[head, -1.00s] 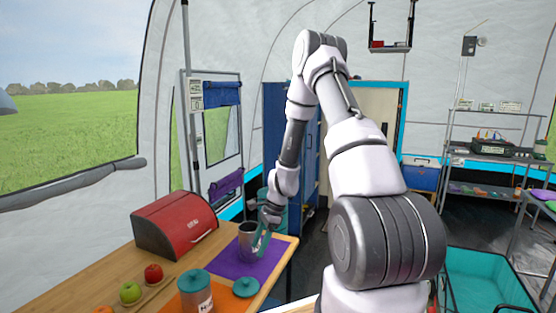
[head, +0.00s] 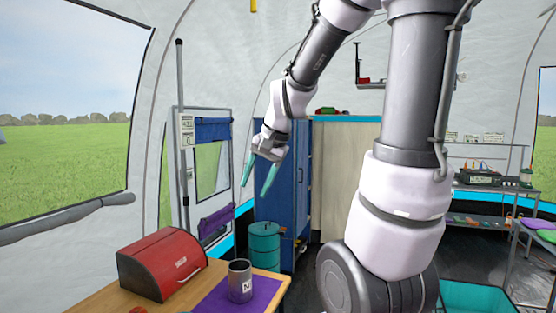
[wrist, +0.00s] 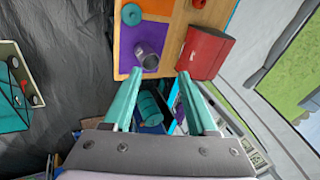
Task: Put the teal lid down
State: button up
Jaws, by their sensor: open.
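My gripper (head: 258,182) is raised in the air above and beyond the table's far end. Its two teal fingers are spread and empty, and in the wrist view (wrist: 159,74) nothing lies between their tips. The teal lid (wrist: 131,14) lies on the table near its edge, at the top of the wrist view, apart from my gripper. The head view does not show this lid now. A grey metal canister (head: 240,281) with an open top stands on the purple mat (head: 213,301); it shows in the wrist view too (wrist: 148,55).
A red bread box (head: 162,264) stands on the wooden table (head: 107,299) beside the mat. A teal barrel (head: 264,243) stands on the floor past the table end, before a blue cabinet (head: 296,190). The air around my gripper looks clear.

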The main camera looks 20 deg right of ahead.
jog(key=s+d+r+n+t, duration=0.1)
jog(key=s+r+n+t, duration=0.1)
jog(key=s+r, duration=0.5)
jog(key=s+n, duration=0.1)
jog(key=s, duration=0.3)
jog(key=shift+s+r+n+t+h, duration=0.3)
jog(key=shift+s, duration=0.05)
dwell(0.6)
